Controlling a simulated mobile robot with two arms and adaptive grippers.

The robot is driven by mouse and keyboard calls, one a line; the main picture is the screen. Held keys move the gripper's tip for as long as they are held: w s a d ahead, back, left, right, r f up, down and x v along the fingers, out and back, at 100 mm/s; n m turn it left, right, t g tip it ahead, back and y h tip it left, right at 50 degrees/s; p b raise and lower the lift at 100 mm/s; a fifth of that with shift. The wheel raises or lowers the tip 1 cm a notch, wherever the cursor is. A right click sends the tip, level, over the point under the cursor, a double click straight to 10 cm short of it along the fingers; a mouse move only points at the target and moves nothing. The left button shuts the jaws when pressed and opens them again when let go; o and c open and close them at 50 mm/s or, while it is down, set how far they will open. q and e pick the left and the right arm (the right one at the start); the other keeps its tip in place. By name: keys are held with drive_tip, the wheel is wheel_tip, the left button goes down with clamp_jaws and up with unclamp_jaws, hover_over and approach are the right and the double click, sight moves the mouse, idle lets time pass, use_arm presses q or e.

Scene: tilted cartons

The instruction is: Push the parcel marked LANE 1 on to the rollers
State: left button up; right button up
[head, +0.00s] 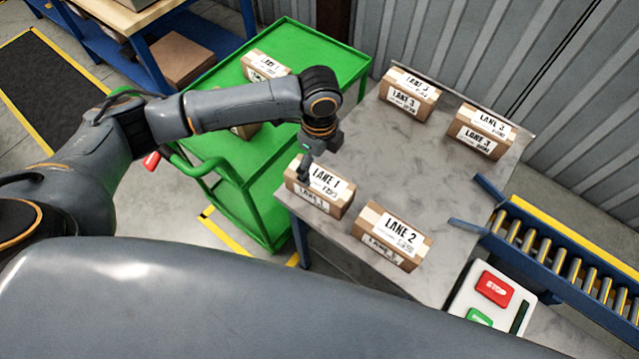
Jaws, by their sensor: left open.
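A brown parcel marked LANE 1 (332,194) sits at the left edge of the grey table (375,165). My left gripper (304,176) points down at this parcel's upper left side and covers a little of it. It is open with nothing held; whether it touches the parcel I cannot tell. Another parcel with a LANE 1 label (264,66) stands on the green cart (335,62). The rollers (560,262) begin at the table's right side, between blue guides. My right gripper is not in view.
A LANE 2 parcel (408,229) stands to the right of the table's LANE 1 parcel, toward the rollers. Two LANE 3 parcels (412,88) (484,128) stand along the back edge. The table's middle is clear. A STOP button box (492,290) is at the front right.

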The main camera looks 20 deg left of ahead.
sight(320, 179)
use_arm(q)
wheel_tip(320, 179, down, 5)
drive_tip(key=b, duration=0.5)
drive_tip(key=shift+f, duration=1.2)
drive_tip(key=shift+c, duration=0.2)
